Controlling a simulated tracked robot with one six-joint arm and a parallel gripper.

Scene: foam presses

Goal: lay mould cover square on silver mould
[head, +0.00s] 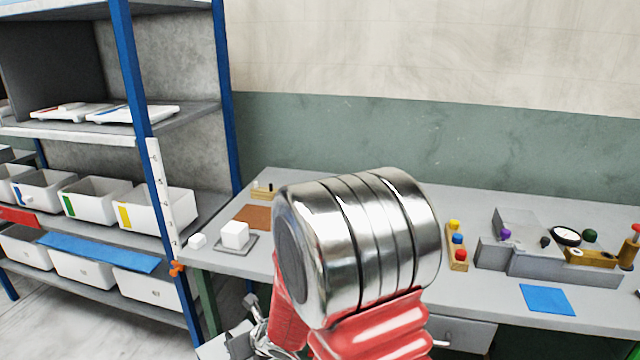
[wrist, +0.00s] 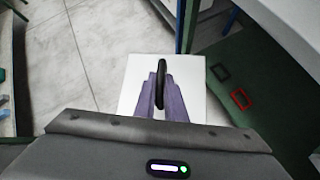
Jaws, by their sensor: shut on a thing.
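The mould cover (wrist: 190,82) is a white square plate with an upright black handle (wrist: 162,68). In the wrist view, the purple fingers of my gripper (wrist: 161,84) are shut on this handle, with the plate beyond the fingertips. The plate hangs over pale floor on its left and a green surface on its right. I cannot pick out the silver mould for certain in either view. In the head view my large silver and red arm links hide the middle of the bench, and the gripper end is only partly visible low at the left of them.
A grey bench (head: 480,205) runs along the wall. It carries a white block (head: 235,233) on a small tray, a brown mat (head: 252,216), a blue mat (head: 547,299) and grey fixtures. A blue-posted shelf (head: 138,75) stands left. Black (wrist: 220,72) and red (wrist: 242,98) frames lie right.

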